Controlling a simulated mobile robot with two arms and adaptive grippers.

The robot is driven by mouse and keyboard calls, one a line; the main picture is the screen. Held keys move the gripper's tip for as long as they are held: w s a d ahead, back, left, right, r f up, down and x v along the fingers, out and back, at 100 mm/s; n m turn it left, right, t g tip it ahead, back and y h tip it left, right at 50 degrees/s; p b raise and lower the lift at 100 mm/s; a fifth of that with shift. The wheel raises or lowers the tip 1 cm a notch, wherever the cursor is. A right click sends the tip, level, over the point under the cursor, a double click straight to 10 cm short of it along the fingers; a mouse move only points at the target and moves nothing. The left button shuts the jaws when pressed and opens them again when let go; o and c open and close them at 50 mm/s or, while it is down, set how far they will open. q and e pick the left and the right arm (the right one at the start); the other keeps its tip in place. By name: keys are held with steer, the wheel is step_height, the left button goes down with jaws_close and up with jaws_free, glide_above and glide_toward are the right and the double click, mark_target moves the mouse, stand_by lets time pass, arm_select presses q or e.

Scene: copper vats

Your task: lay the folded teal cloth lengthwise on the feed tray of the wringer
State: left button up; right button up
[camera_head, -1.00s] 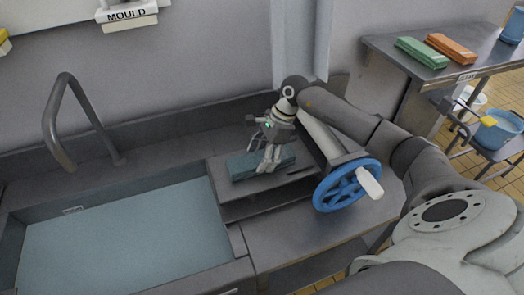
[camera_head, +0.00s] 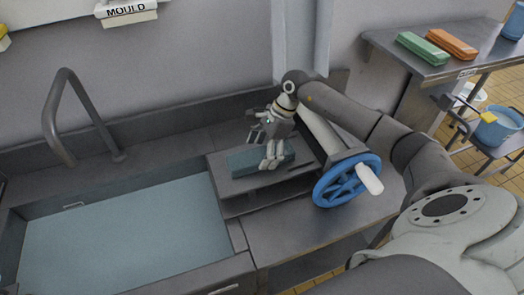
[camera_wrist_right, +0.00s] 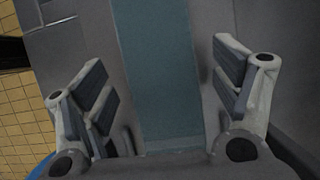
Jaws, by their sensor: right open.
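The folded teal cloth (camera_head: 246,161) lies flat on the grey feed tray (camera_head: 232,186) in front of the wringer. In the head view its long side runs left to right along the tray. My right gripper (camera_head: 272,164) is over the cloth, pointing down, and hides part of it. In the right wrist view the cloth (camera_wrist_right: 158,70) runs as a straight strip between the two spread fingers of the right gripper (camera_wrist_right: 165,105), with a gap on each side. The wringer's blue handwheel (camera_head: 345,180) is to the right. My left gripper is not in view.
A sink basin (camera_head: 120,235) of bluish water is left of the tray, with a tall bent faucet (camera_head: 62,115) behind it. At the back right, a metal table (camera_head: 390,50) holds a green block (camera_head: 423,48) and an orange block (camera_head: 452,44).

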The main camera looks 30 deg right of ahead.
steer(key=b+v, duration=0.4)
steer(key=v, duration=0.7)
steer(key=shift+d+r, duration=0.2)
steer(key=shift+r, duration=0.1)
